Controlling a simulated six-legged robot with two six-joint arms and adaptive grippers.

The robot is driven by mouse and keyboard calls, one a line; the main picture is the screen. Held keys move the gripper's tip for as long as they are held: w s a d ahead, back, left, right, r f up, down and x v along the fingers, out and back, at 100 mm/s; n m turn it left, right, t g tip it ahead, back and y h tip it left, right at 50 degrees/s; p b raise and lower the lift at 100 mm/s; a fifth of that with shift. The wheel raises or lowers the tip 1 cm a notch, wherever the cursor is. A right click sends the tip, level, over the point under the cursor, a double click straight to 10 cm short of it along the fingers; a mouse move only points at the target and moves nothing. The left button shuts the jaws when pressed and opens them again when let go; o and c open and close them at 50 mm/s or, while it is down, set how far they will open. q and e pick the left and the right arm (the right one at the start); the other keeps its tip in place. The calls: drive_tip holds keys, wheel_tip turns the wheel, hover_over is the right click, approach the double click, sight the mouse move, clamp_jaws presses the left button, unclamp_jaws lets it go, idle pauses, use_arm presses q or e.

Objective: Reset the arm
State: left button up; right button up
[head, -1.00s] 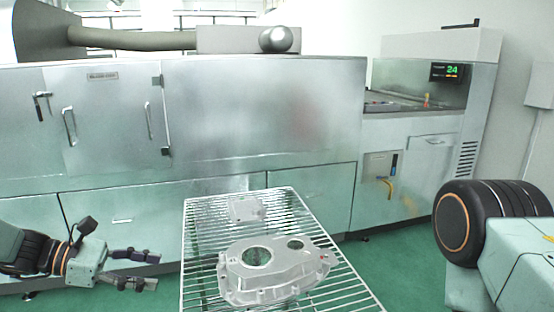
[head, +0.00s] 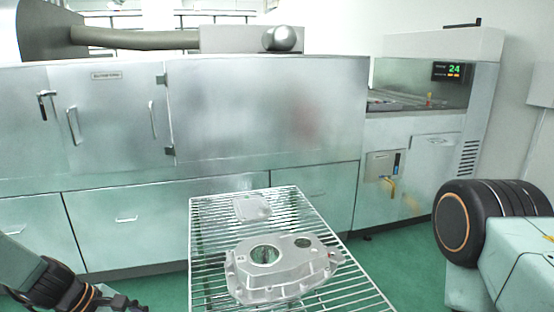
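My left gripper (head: 128,303) is at the bottom left edge of the head view, left of the wire rack (head: 201,222). Only the upper part of it shows, and the frame cuts off the fingers, so I cannot tell whether it is open or shut. My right arm shows at the right edge, but its gripper is not in view. A large aluminium casting (head: 290,270) with two round holes lies on the rack. A smaller casting (head: 252,208) lies behind it on the rack. No gripper touches either casting.
A long steel machine (head: 265,110) with doors and drawers stands behind the rack. At its right is a unit with a lit display (head: 453,71) showing 24. Green floor (head: 405,262) is clear between the rack and my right arm.

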use_arm(q)
drive_tip(key=s+d+f+m+g+y+b, duration=0.1)
drive_tip(key=s+f+m+y, duration=0.5)
drive_tip(key=s+f+m, duration=0.45)
drive_tip(key=s+d+f+m+g+b, duration=0.1)
drive_tip(key=s+d+f+m, duration=0.1)
drive_tip(key=s, duration=0.8)
drive_tip(key=s+d+f+m+g+b, duration=0.1)
drive_tip(key=s+d+f+m, duration=0.1)
drive_tip(key=s, duration=0.8)
drive_tip(key=shift+d+m, duration=0.85)
drive_tip(key=shift+d, duration=0.25)
